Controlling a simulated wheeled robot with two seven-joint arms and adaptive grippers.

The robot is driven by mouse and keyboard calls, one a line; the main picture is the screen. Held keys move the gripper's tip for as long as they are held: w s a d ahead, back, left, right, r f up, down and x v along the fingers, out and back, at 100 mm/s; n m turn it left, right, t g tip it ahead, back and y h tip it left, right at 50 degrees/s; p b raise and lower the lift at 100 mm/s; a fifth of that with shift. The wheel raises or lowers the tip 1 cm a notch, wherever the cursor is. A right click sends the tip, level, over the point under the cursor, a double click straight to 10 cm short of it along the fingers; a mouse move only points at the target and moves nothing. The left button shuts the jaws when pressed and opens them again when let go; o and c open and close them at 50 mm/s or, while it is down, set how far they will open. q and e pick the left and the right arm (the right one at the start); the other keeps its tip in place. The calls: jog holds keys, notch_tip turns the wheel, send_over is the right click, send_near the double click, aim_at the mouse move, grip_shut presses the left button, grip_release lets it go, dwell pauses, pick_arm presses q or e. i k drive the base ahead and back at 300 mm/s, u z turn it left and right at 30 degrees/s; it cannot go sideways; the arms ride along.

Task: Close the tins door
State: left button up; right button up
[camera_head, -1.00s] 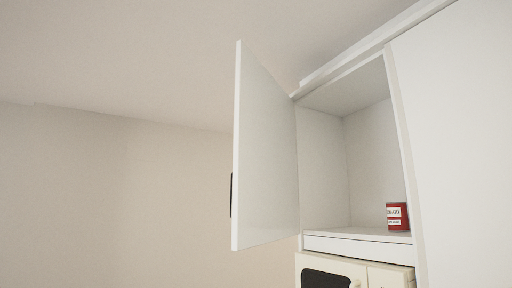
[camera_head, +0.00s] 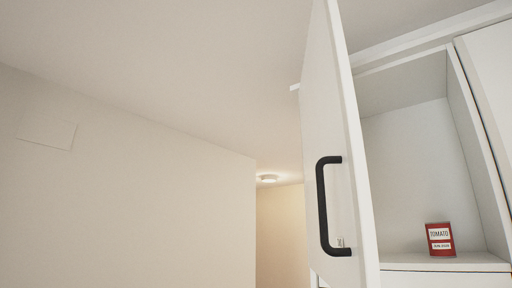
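The white cabinet door (camera_head: 338,120) is hinged on the left side of the cupboard and stands open, swung out towards me. Its outer face shows with a black bar handle (camera_head: 323,205). A small label sits beside the handle's lower end. Neither of my grippers is in view.
Another white cabinet panel (camera_head: 490,75) is at the far right. A plain wall (camera_head: 120,190) fills the left, with a lit passage and a ceiling lamp (camera_head: 267,179) beyond its end. The space left of the door looks clear.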

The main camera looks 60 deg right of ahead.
aim_at(341, 238)
jog(key=i, duration=0.4)
jog(key=z, duration=3.5)
